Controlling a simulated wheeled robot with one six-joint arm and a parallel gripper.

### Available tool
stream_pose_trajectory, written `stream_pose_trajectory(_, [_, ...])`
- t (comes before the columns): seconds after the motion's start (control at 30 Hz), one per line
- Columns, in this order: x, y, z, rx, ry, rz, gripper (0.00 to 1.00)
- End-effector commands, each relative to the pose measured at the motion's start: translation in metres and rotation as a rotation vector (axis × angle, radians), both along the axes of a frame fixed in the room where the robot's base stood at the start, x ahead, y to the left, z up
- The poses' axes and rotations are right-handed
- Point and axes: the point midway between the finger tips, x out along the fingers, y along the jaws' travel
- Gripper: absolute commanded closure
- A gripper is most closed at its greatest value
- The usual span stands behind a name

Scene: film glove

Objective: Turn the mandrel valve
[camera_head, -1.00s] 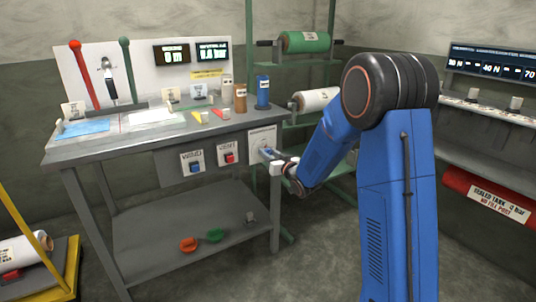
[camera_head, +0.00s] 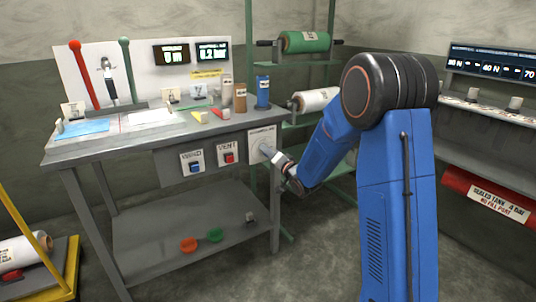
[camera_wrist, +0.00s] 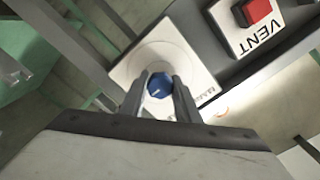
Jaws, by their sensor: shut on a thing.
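The mandrel valve is a blue knob (camera_wrist: 158,85) with a pale pointer mark, set on a white round dial on a white plate (camera_wrist: 185,45). In the head view this plate (camera_head: 262,134) is on the right end of the bench's front panel. My gripper (camera_wrist: 159,91) has a finger on each side of the knob and is shut on it. In the head view my gripper (camera_head: 267,152) reaches the plate from the right and hides the knob.
The VENT button (camera_head: 229,158) and a blue-button plate (camera_head: 194,167) are left of the valve. Bottles (camera_head: 241,97) stand on the bench (camera_head: 110,152) above it. Green rack posts (camera_head: 249,45) rise behind. The floor in front is clear.

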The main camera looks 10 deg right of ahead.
Motion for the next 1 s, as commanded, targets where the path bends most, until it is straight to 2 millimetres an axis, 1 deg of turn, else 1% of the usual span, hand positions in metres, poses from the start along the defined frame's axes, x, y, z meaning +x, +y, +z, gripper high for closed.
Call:
stream_pose_trajectory(0.23, [-0.0008,-0.0004,-0.0020,0.040,0.017,0.000,0.93])
stream_pose_trajectory(0.63, [-0.0008,-0.0005,-0.0021,0.043,0.019,-0.001,0.93])
stream_pose_trajectory(0.67, [-0.0008,-0.0005,-0.0021,0.044,0.018,0.000,0.64])
stream_pose_trajectory(0.7, [-0.0008,-0.0005,-0.0020,0.044,0.018,0.000,0.54])
stream_pose_trajectory(0.73, [-0.0007,-0.0004,-0.0018,0.044,0.018,0.000,0.52])
stream_pose_trajectory(1.0, [-0.0006,-0.0003,-0.0009,0.043,0.016,0.000,0.52])
